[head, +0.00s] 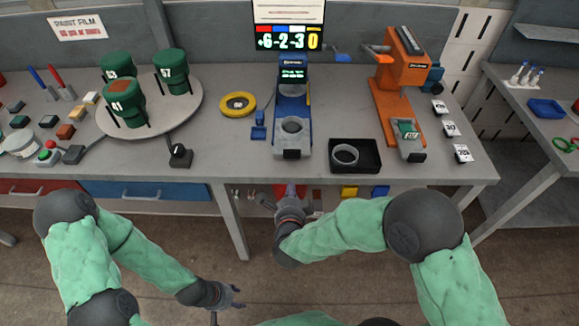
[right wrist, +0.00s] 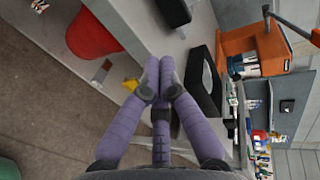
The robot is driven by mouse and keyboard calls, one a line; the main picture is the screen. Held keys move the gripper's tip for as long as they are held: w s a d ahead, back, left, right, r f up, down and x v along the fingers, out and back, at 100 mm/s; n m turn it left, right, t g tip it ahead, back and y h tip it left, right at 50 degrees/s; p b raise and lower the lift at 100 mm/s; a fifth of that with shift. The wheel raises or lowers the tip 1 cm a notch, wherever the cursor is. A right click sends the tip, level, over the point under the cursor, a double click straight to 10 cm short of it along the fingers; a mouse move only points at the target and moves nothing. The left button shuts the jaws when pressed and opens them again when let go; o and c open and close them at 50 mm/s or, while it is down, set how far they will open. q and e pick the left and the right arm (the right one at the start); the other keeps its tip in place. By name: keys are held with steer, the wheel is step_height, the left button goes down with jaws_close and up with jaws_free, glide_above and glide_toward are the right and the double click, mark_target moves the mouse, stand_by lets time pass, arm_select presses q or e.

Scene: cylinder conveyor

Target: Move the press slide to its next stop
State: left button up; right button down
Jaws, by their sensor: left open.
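A blue press (head: 292,85) stands mid-table in the head view. I cannot tell which part is the press slide. My right gripper is in front of the table edge, its fingers unclear in the head view; in the right wrist view its fingers (right wrist: 159,65) are together and hold nothing visible. My left gripper (head: 230,298) is open, low over the floor.
A black tray (head: 355,167) with a ring lies between the presses' front ends. A turntable (head: 190,112) with green cylinders, a yellow ring (head: 238,104) and a black knob (head: 180,155) are at left. A red bin (right wrist: 92,37) is below the table. White cards stand at right.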

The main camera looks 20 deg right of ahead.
steer(key=b, duration=0.3)
glide_toward(292, 147)
step_height(292, 147, down, 3)
steer(key=shift+s+a+r, duration=0.1)
steer(key=shift+r, duration=0.05)
steer(key=shift+w+d, duration=0.2)
steer(key=shift+w, duration=0.65)
steer(key=w+b, duration=0.1)
steer(key=w, duration=0.1)
steer(key=w+d+b, duration=0.1)
steer(key=w, duration=0.2)
steer(key=w+d+b, duration=0.1)
steer(key=w, duration=0.1)
steer(key=shift+w+d, duration=0.1)
steer(key=shift+w, duration=0.2)
steer(key=shift+w+d+r+b, duration=0.15)
steer(key=shift+w+b, duration=0.2)
steer(key=shift+w, duration=0.2)
